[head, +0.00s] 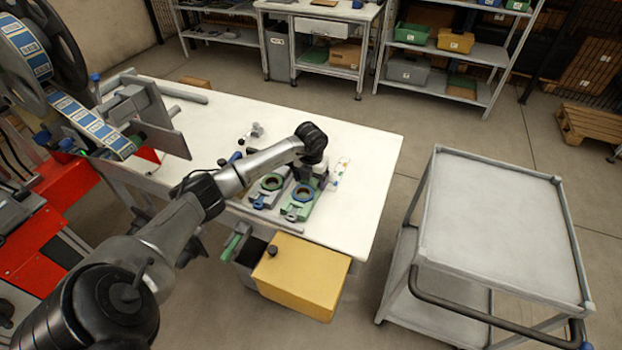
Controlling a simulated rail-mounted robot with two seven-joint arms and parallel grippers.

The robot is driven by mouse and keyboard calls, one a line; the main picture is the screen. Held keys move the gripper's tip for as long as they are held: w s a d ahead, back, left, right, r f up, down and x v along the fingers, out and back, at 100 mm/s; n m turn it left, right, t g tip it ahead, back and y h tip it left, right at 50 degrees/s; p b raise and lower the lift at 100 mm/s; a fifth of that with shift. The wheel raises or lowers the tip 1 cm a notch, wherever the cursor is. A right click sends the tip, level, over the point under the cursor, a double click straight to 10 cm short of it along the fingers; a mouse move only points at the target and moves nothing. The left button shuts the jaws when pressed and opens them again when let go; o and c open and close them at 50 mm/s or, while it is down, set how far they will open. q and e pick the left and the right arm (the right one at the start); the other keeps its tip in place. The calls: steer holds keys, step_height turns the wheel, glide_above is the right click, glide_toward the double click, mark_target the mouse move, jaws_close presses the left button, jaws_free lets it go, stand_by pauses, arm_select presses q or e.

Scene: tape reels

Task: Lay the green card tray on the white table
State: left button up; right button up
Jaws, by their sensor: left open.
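The white table (365,210) stands in the middle of the head view. A flat green piece (288,211) with a blue ring lies near its front edge; I cannot tell for certain whether this is the green card tray. My left arm reaches over the table from the lower left. Its gripper (319,181) is open, pointing down at the far right end of the green piece. The fingertips are small and partly hidden, so contact is unclear. My right gripper is out of view.
A yellow box (303,277) sits at the table's front edge. A tape reel (25,55) stands at left. A grey cart (500,225) stands at right. The table's right end is clear.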

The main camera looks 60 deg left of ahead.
arm_select(q)
steer(key=shift+r, duration=0.15)
step_height(320, 180, up, 12)
steer(key=p, duration=0.3)
stand_by(0.7)
